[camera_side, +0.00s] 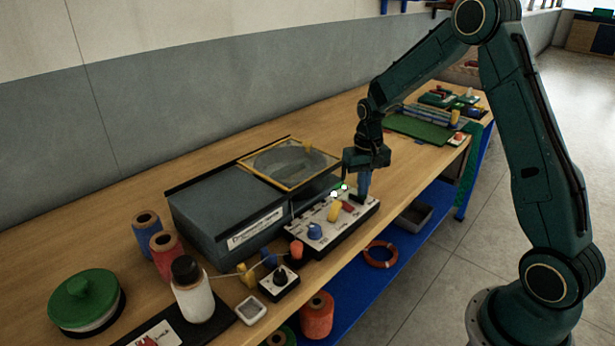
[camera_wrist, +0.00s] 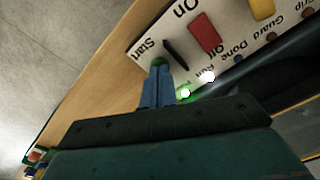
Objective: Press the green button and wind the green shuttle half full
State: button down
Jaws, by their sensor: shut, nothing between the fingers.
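My gripper (camera_side: 362,186) points down at the far end of the white control panel (camera_side: 318,236), its blue fingers shut with nothing between them. In the wrist view the closed fingertips (camera_wrist: 159,72) are at the green button (camera_wrist: 158,61), beside the "Start" label, and cover part of it. They look in contact, but I cannot tell whether the button is pushed in. A green lamp (camera_wrist: 186,93) and a white lamp (camera_wrist: 208,76) glow on the panel. The panel stands against the grey machine (camera_side: 225,210). I cannot make out the green shuttle.
A yellow-framed clear guard (camera_side: 290,162) lies over the machine's top. Thread spools (camera_side: 166,256), a white bottle (camera_side: 192,292) and a green-lidded pot (camera_side: 85,300) stand left.

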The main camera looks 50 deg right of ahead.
notch_tip(320, 180, up, 8)
jog(key=shift+f, duration=0.15)
dwell(1.0)
dwell(0.3)
jog(key=s+a+r+n+t, duration=0.3)
jog(key=s+a+r, duration=0.65)
jog(key=r, duration=0.25)
jog(key=s+a+r+n+t, duration=0.1)
jog(key=s+a, duration=0.4)
jog(key=s, duration=1)
jog(key=shift+a+r+n+t, duration=0.15)
jog(key=shift+r+n+t, duration=0.05)
jog(key=shift+n+t, duration=0.7)
dwell(2.6)
